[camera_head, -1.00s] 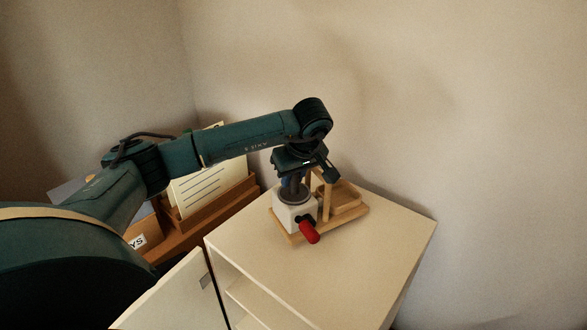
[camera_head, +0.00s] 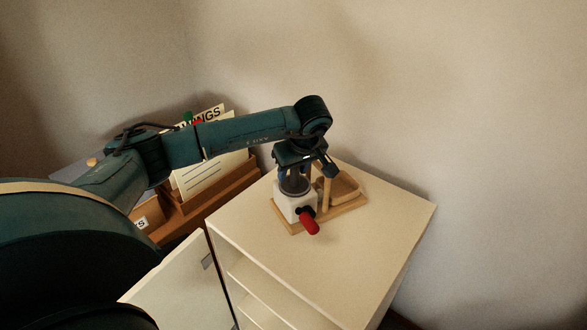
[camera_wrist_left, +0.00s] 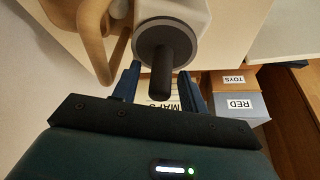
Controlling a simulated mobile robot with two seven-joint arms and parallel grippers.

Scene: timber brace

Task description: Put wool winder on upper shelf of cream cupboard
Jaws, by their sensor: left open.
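The wool winder stands on top of the cream cupboard (camera_head: 345,262); it has a wooden base, a white block (camera_head: 290,206), a red-ended crank (camera_head: 309,222) and a wooden arm. My left gripper (camera_head: 295,182) is above it, pointing down. In the left wrist view the open left gripper (camera_wrist_left: 160,88) has a blue finger on each side of the winder's dark central post (camera_wrist_left: 161,70), with gaps visible. The cupboard door (camera_head: 180,280) stands open to the left, and a shelf edge (camera_head: 255,295) shows inside. The right gripper is not in view.
A wooden organiser (camera_head: 215,205) with paper sheets stands behind and left of the cupboard. In the left wrist view boxes labelled RED (camera_wrist_left: 238,104) and TOYS (camera_wrist_left: 235,79) stand nearby. The rest of the cupboard top is clear. Walls stand close behind.

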